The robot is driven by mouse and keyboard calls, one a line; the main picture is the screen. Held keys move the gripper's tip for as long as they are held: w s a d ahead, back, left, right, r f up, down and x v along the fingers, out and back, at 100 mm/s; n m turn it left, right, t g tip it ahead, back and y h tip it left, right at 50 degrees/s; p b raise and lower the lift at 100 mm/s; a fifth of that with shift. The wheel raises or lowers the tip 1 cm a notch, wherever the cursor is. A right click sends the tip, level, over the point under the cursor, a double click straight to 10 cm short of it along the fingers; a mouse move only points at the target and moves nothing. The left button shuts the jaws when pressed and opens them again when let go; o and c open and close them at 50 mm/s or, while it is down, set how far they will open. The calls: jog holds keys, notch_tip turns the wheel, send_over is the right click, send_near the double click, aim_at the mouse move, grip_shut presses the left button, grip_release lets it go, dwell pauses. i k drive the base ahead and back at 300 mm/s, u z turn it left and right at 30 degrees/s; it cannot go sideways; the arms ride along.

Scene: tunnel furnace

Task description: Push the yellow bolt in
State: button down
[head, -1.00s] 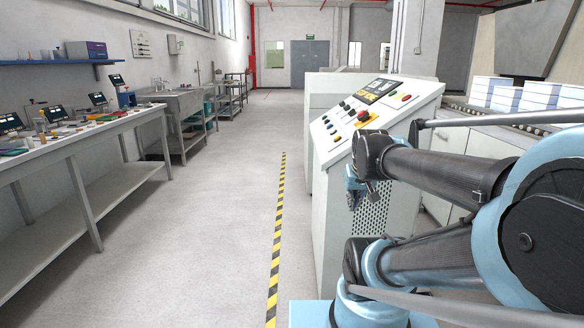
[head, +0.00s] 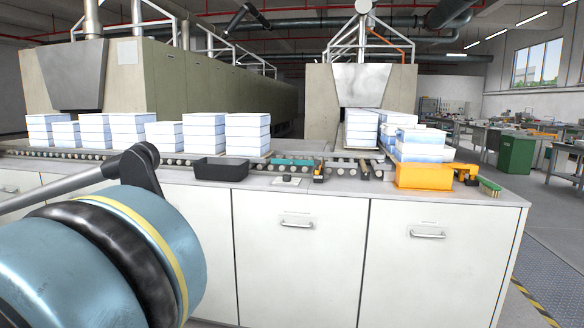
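I cannot make out a yellow bolt for certain. A small orange-yellow and black item (head: 318,171) lies on the counter by the roller conveyor, near the middle of the head view. A yellow-orange piece (head: 467,172) sits at the right, beside an orange bin (head: 424,178). Either is too small to identify surely. My arm fills the lower left of the view, in front of the counter and well apart from both pieces. My gripper is not in view.
A white counter (head: 299,215) with drawers runs across the view. On it are a black tray (head: 221,169), a teal tool (head: 293,162) and a green brush (head: 489,186). Stacks of white-blue boxes (head: 205,132) stand behind, before the furnace (head: 362,85).

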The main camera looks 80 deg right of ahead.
aim_at(319, 163)
jog(key=z, duration=3.3)
jog(key=k, duration=1.3)
jog(key=u, duration=0.45)
jog(key=i, duration=1.75)
jog(key=z, duration=0.25)
